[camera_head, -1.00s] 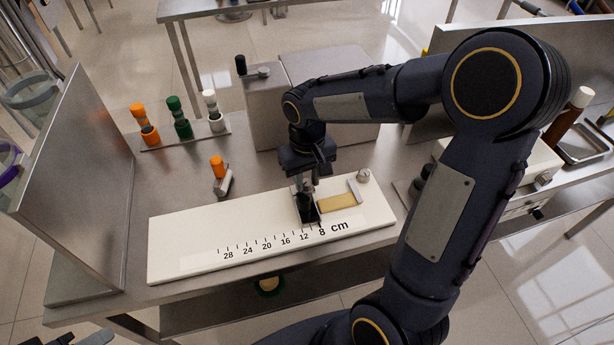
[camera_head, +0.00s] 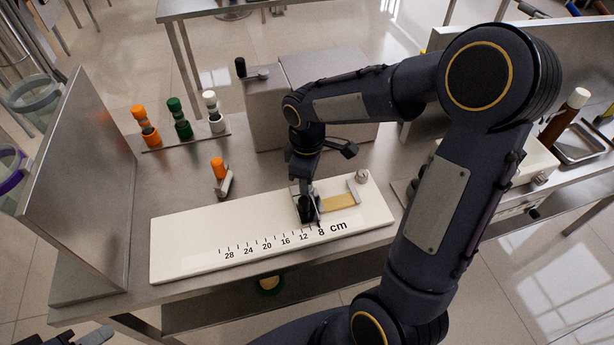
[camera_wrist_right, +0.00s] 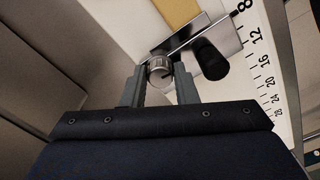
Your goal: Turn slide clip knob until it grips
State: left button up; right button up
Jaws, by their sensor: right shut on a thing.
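The white board (camera_head: 200,236) with a centimetre scale lies on the metal bench. A metal slide clip (camera_head: 317,205) with a black grip (camera_wrist_right: 209,60) sits across the board near the 8 to 12 marks. A small round silver knob (camera_wrist_right: 159,70) on the clip shows in the right wrist view. My right gripper (camera_head: 303,188) points down at the clip, its fingers shut on the knob, one on each side. In the head view the gripper and arm hide the knob. A dark part of my left gripper (camera_head: 95,337) shows at the bottom left edge, cut off by the frame.
A tan strip (camera_head: 338,203) lies right of the clip, ending at a metal stop (camera_head: 352,191). A rack of coloured pieces (camera_head: 182,128) and a grey box (camera_head: 265,115) are further back. A metal panel (camera_head: 85,190) stands at left.

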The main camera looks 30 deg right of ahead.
jog(key=shift+n, duration=0.5)
jog(key=o, duration=1)
notch_tip(320, 180, up, 8)
jog(key=shift+f, duration=0.25)
jog(key=shift+r, duration=0.2)
